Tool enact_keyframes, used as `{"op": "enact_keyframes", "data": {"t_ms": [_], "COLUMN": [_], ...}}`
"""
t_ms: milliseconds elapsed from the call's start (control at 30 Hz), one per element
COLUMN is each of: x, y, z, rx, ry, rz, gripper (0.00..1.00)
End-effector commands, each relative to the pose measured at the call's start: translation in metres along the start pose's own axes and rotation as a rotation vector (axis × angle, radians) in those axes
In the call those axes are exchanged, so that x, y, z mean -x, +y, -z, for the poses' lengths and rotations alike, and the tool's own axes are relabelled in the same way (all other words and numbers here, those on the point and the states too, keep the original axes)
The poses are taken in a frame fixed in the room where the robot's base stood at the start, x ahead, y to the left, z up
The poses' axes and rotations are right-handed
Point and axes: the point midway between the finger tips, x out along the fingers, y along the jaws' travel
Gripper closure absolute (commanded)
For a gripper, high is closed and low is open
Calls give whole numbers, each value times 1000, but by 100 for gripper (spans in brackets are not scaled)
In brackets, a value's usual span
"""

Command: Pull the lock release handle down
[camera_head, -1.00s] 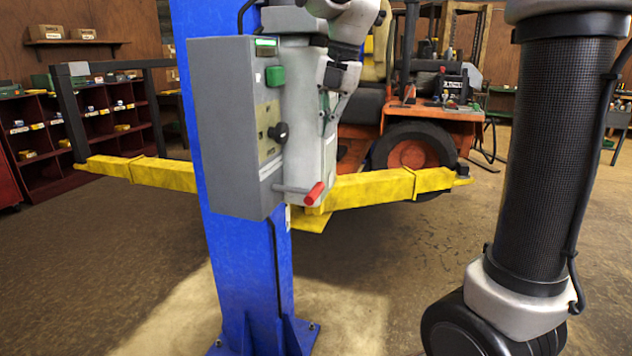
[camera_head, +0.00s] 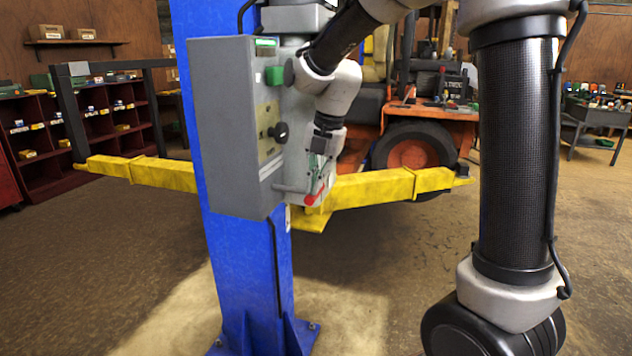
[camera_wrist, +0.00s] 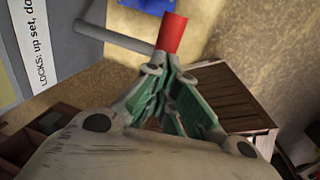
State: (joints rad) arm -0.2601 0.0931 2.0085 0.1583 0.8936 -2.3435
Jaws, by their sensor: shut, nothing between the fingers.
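The lock release handle is a thin grey bar with a red grip (camera_head: 312,197), low on the side of the grey control box (camera_head: 225,130). In the wrist view its red grip (camera_wrist: 172,33) stands just beyond my fingertips, with the grey bar (camera_wrist: 115,37) running left to the box. My gripper (camera_head: 322,178) is just above the red grip and hides part of it. In the wrist view my gripper (camera_wrist: 165,85) is shut and empty, its green-lined fingers close to the grip. I cannot tell whether they touch it.
The box is fixed to a blue lift post (camera_head: 250,270). A label about locks (camera_wrist: 35,45) is on the box. The floor in front is clear.

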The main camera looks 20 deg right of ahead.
Motion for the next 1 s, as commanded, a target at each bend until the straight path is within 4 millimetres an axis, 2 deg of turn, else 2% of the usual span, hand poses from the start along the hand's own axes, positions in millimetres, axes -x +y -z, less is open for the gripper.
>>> {"op": "enact_keyframes", "data": {"t_ms": [433,1000], "x": [-2,-20], "y": [-1,-9], "z": [0,0], "rx": [0,-1], "ry": [0,1], "rz": [0,0], "gripper": [100,100]}}
